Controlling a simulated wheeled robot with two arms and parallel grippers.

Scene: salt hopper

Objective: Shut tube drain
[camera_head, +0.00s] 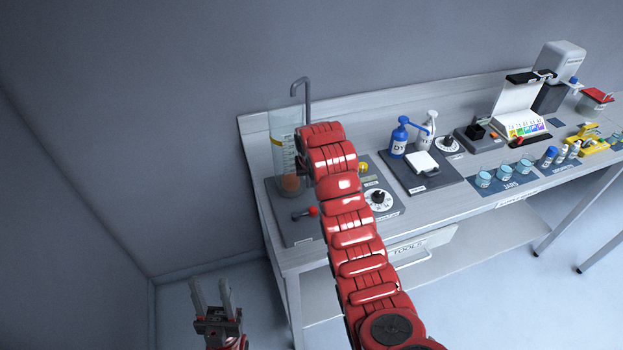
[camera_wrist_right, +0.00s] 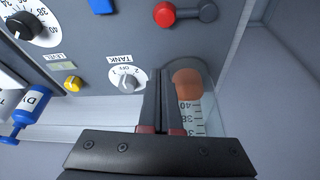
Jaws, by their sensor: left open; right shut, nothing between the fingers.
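The clear graduated tube (camera_head: 284,133) stands at the left end of the bench, with an orange-brown ball (camera_head: 291,183) at its foot. The tube (camera_wrist_right: 193,108) and ball (camera_wrist_right: 186,84) also show in the right wrist view. In front of it a red-knobbed lever (camera_head: 312,211) lies on the grey base; in the right wrist view this lever (camera_wrist_right: 166,14) is at the top edge. I cannot read a drain label. My right gripper (camera_wrist_right: 165,82) is shut and empty beside the tube, mostly hidden by my red arm in the head view. My left gripper (camera_head: 211,294) is open, low left of the bench.
A TANK dial (camera_wrist_right: 127,79) and a yellow knob (camera_wrist_right: 73,83) are near the right gripper. A bent pipe (camera_head: 303,88) rises behind the tube. Blue bottle (camera_head: 399,138), white pump bottle (camera_head: 429,128) and several jars stand further right.

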